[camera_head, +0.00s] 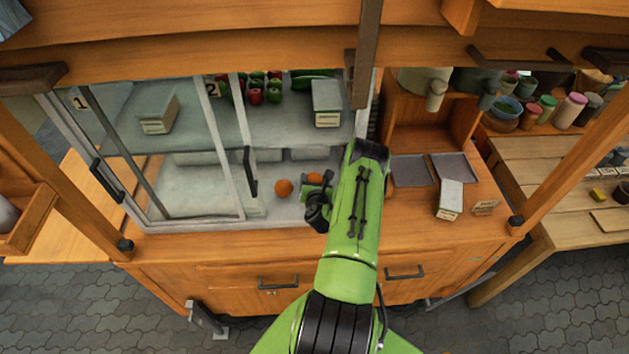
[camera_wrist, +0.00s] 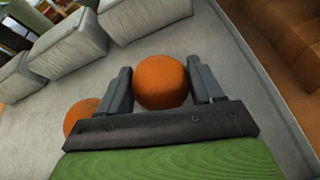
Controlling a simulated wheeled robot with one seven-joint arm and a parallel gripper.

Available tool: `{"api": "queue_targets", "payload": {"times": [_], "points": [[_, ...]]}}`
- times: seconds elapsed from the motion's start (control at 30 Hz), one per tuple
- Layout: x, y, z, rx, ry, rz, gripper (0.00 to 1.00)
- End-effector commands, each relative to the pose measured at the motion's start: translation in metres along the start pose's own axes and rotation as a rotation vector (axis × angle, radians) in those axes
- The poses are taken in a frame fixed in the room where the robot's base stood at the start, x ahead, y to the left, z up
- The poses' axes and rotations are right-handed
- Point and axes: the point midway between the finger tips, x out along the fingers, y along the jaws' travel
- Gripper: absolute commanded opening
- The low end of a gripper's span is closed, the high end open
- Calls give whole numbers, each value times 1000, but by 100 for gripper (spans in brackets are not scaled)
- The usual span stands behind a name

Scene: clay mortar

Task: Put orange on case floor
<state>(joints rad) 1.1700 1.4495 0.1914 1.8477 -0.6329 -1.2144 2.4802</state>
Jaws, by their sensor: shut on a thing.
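The case (camera_head: 190,205) is a glass-fronted display counter, with a pale grey floor that also shows in the wrist view (camera_wrist: 235,75). My gripper (camera_head: 314,186) reaches into its lower part. In the wrist view my gripper (camera_wrist: 162,88) is shut on an orange (camera_wrist: 162,80), one finger on each side. That orange (camera_head: 314,179) shows partly past the gripper in the head view. I cannot tell whether it touches the floor. A second orange (camera_head: 283,187) rests on the case floor to the left; it is partly hidden by a finger in the wrist view (camera_wrist: 78,117).
A shelf above holds red and green produce (camera_head: 262,88) and a box (camera_head: 327,103). Glass panels (camera_head: 195,150) stand left; a wooden wall (camera_wrist: 290,50) is right.

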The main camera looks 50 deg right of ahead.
Motion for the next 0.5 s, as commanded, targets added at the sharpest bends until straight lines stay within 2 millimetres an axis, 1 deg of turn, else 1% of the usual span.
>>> {"api": "queue_targets", "payload": {"times": [0.1, 0.13, 0.27, 0.5], "points": [[2, -2, -4, 0, -1, -1, 33], [2, -2, -4, -1, -1, -1, 70], [1, -2, -3, -1, -1, -2, 90], [1, -3, -3, -2, 0, -3, 91]]}}
